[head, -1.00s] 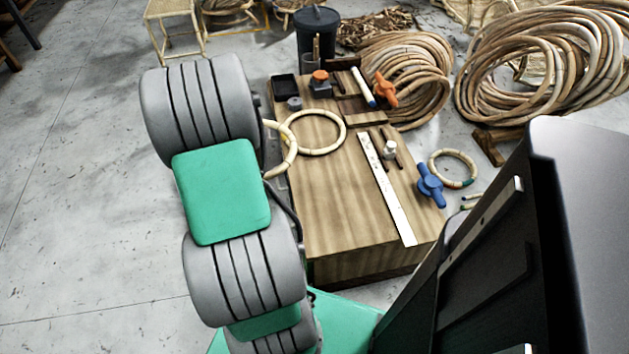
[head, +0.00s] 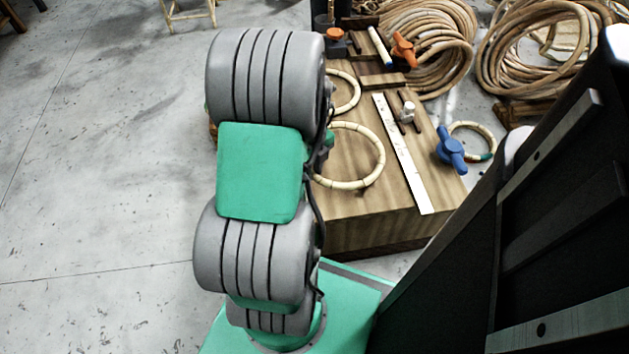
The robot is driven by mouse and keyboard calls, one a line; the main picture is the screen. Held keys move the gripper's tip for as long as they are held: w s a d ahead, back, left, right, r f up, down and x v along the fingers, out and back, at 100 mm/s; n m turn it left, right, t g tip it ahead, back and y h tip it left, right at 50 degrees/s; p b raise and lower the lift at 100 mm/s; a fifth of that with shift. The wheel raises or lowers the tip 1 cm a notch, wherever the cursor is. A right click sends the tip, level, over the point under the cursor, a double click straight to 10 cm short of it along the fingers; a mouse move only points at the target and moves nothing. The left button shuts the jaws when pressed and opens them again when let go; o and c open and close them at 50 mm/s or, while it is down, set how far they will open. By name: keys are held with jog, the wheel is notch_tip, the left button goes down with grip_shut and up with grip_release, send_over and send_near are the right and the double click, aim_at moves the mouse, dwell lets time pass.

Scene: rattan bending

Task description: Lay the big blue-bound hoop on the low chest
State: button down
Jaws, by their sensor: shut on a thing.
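A large pale cane hoop (head: 381,165) shows over the near part of the wooden low chest (head: 372,224). Its left side is hidden behind my arm. I see pale joints around it but no blue binding on the part that shows. My gripper (head: 322,146) is mostly hidden behind my arm links, at the hoop's left side, and is shut on it. I cannot tell whether the hoop touches the chest top. A second pale hoop (head: 357,92) lies farther back on the chest, partly hidden by my arm.
A white ruler (head: 402,152) lies along the chest, right of the held hoop. A blue clamp (head: 451,150) sits at the right edge. An orange clamp (head: 404,50) is at the back. A teal-bound hoop (head: 487,135) and cane coils (head: 430,45) lie beyond.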

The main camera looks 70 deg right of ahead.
jog(key=f, duration=0.1)
jog(key=f+b, duration=0.2)
jog(key=f, duration=0.1)
jog(key=shift+s, duration=0.25)
jog(key=shift+r, duration=0.2)
jog(key=shift+f, duration=0.1)
jog(key=c, duration=1.2)
grip_release()
